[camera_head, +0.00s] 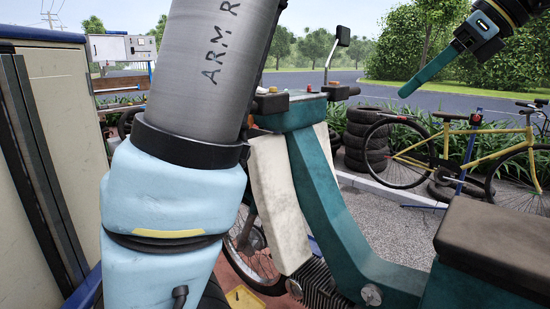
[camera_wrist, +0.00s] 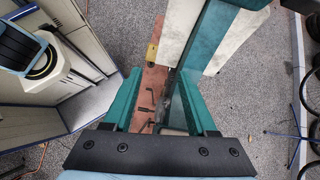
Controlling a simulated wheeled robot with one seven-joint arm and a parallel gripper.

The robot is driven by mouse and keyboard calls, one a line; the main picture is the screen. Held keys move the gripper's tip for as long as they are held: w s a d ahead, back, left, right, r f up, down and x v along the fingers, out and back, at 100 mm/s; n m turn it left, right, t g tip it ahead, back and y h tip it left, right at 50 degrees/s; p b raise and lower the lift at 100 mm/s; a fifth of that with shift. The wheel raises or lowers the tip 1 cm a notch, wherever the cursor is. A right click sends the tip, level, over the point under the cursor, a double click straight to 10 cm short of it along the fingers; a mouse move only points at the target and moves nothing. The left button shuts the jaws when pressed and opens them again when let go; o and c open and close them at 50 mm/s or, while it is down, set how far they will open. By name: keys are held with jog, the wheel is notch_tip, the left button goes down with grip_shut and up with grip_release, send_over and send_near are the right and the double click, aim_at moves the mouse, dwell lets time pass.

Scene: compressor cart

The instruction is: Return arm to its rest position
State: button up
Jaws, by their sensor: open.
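My arm (camera_head: 225,75) fills the left middle of the head view, with a grey tube and a pale blue joint. My gripper (camera_head: 430,70) shows at the upper right of the head view, raised above the moped, with a teal finger pointing down and left. In the wrist view my gripper (camera_wrist: 160,88) has its two teal fingers wide apart with nothing held between them. The rest position itself is not marked in either view.
A teal moped (camera_head: 340,205) with cream panels stands close in front, its brown seat (camera_head: 490,240) at lower right. Grey cabinets (camera_head: 65,150) stand at left. Behind are stacked tyres (camera_head: 365,140) and a yellow bicycle (camera_head: 475,150). Grey gravel (camera_head: 390,215) lies between.

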jog(key=w+a+f+n+g+h, duration=0.1)
jog(key=w+a+f+n, duration=0.15)
jog(key=a+f, duration=0.3)
jog(key=w+a+f+n+g+h+b, duration=0.1)
jog(key=w+a+f+n+g, duration=0.1)
jog(key=a+f+n, duration=0.35)
jog(key=w+a+f+n+g+h, duration=0.1)
jog(key=w+a+f, duration=0.2)
jog(key=f, duration=0.5)
jog(key=s+a+f+n+h+b, duration=0.1)
jog(key=s+a+f+n, duration=0.1)
jog(key=a+f+n, duration=0.5)
jog(key=s+a+f+n+h, duration=0.2)
jog(key=a+f+n, duration=0.5)
jog(key=a+n, duration=0.1)
jog(key=shift+a+h+b, duration=0.3)
jog(key=shift+a+b, duration=0.05)
jog(key=shift+a, duration=0.15)
jog(key=shift+c, duration=0.3)
